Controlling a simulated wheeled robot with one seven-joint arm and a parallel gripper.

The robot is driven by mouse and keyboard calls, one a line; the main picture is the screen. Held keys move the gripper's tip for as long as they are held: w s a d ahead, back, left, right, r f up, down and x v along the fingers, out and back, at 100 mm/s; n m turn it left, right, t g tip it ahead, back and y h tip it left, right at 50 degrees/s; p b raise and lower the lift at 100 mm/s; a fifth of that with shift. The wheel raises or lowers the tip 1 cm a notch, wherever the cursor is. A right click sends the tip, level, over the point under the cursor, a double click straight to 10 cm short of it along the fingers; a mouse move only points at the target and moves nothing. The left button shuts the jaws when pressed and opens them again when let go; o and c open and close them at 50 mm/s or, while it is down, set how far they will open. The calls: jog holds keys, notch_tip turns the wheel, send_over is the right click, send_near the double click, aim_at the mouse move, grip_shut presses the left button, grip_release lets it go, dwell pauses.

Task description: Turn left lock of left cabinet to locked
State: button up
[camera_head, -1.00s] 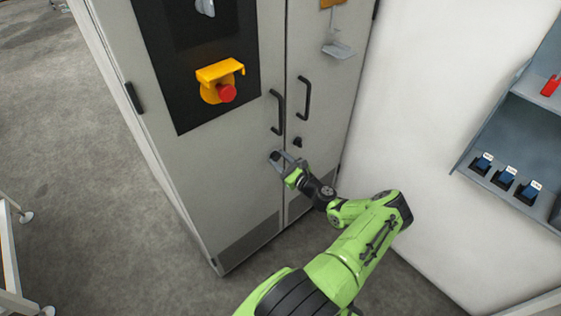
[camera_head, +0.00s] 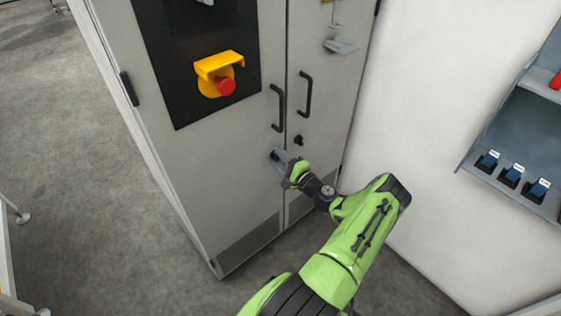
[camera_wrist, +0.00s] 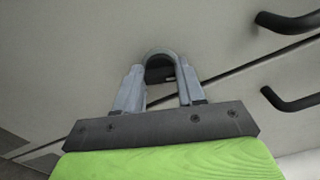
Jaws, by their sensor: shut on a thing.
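The cabinet (camera_head: 190,185) is grey with two doors side by side. My gripper (camera_head: 276,154) is at the lower right part of its left door, below that door's handle. In the wrist view my gripper (camera_wrist: 160,68) has its fingers shut on the left lock (camera_wrist: 158,76), a small dark knob on the door, mostly hidden between the fingertips. Its exact turn angle cannot be told. The right door's lock (camera_head: 298,140) is a small black knob below the right handle, free of the gripper.
Two black handles (camera_head: 277,108) (camera_head: 305,94) stand out just above my gripper. A red emergency button (camera_head: 225,86) under a yellow guard sits on a black panel higher up. A shelf with blue-black items (camera_head: 511,175) is at the right.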

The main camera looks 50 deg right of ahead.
jog(key=shift+f+n+b, duration=0.1)
jog(key=shift+n+b, duration=0.4)
jog(key=shift+n, duration=1.1)
jog(key=o, duration=1)
jog(key=shift+o, duration=0.2)
jog(key=p+v, duration=0.2)
jog(key=v, duration=1.3)
jog(key=shift+s+p, duration=0.35)
jog(key=shift+a, duration=0.1)
